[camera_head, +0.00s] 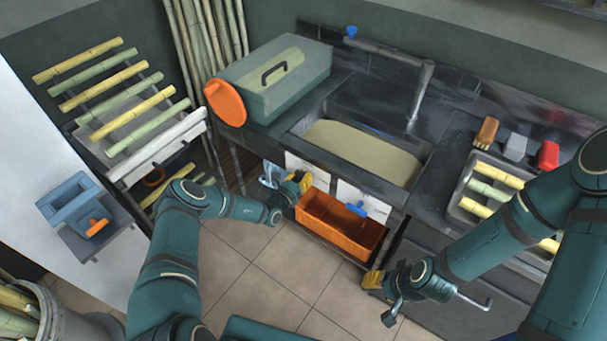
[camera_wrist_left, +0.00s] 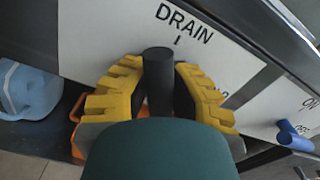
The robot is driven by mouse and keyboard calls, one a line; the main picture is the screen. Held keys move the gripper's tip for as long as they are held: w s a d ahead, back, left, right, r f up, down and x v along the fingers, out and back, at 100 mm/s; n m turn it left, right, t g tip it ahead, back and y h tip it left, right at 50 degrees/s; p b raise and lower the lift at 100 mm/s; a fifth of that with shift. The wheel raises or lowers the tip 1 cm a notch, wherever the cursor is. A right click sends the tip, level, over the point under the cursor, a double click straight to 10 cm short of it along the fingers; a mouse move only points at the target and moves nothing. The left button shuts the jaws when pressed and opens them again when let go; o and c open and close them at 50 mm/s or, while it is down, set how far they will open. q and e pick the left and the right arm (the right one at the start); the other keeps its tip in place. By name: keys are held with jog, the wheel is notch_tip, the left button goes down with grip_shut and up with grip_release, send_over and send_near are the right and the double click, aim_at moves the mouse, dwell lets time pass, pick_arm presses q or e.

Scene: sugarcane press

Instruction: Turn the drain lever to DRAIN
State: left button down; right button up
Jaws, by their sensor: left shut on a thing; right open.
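The drain lever (camera_wrist_left: 158,75) is a dark round handle in the left wrist view, in front of a white panel (camera_wrist_left: 105,35) marked DRAIN. My left gripper (camera_head: 303,181) is at the sink cabinet's front in the head view. Its yellow fingers (camera_wrist_left: 159,92) lie on both sides of the handle and are shut on it. The handle's end stands just below the DRAIN marking; the lever's base is hidden. My right gripper (camera_head: 373,280) is open and empty, low by the cabinet front to the right of the orange bin.
An orange bin (camera_head: 313,205) stands below the panels. A blue lever (camera_head: 357,209) is on the neighbouring panel, marked ON. A blue jug (camera_wrist_left: 28,90) is left of my left gripper. The sink (camera_head: 365,150) holds pale liquid. Tiled floor (camera_head: 270,285) is clear in front.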

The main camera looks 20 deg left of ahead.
pick_arm(q)
jog(key=m+p, duration=0.2)
jog(key=m, duration=0.3)
jog(key=shift+f+m, duration=0.1)
jog(key=shift+m, duration=0.2)
dwell(0.4)
jog(key=c, duration=0.7)
grip_release()
jog(key=shift+c, duration=0.2)
jog(key=v, duration=1.2)
